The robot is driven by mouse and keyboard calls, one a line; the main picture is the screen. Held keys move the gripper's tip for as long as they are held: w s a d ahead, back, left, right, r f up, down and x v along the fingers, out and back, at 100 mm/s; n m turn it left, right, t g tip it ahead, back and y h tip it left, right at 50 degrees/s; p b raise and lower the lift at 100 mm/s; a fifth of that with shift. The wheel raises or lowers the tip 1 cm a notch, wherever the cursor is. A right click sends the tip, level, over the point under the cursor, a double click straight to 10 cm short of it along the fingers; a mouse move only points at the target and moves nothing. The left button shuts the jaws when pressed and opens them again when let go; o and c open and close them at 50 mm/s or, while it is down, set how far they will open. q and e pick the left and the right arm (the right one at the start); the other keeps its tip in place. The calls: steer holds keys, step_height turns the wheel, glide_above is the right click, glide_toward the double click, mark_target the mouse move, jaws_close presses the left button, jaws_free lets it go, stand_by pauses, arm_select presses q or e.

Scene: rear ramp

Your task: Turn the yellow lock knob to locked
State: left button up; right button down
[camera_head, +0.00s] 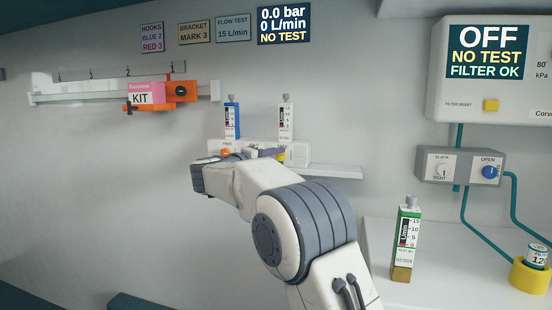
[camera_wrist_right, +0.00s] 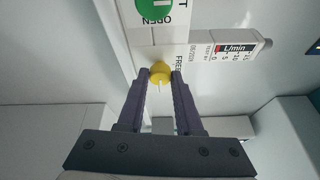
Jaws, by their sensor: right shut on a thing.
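The yellow lock knob (camera_wrist_right: 160,70) sits on a white panel in the right wrist view, with a short pale mark on its lower side. My right gripper (camera_wrist_right: 161,78) is shut on the knob, one dark purple finger on each side. The word FREE is printed on the panel just right of the knob. In the head view a little of the yellow knob (camera_head: 282,157) shows beyond my right arm, on the white wall bracket (camera_head: 300,150). My arm hides much of that bracket. My left gripper is in neither view.
Two flow meters, blue (camera_head: 232,121) and white (camera_head: 286,121), stand on the bracket. A green flow meter (camera_head: 406,240) stands on the right counter (camera_head: 455,285). An orange clamp with a pink kit (camera_head: 146,93) is on the left rail. A green OPEN disc (camera_wrist_right: 155,8) is near the knob.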

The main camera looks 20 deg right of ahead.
stand_by(0.3)
steer(key=c, duration=0.6)
jaws_free()
steer(key=v, duration=1)
steer(key=shift+s+a+p, duration=0.15)
steer(key=shift+a+p, duration=0.1)
steer(key=shift+p, duration=0.05)
steer(key=shift+r, duration=0.1)
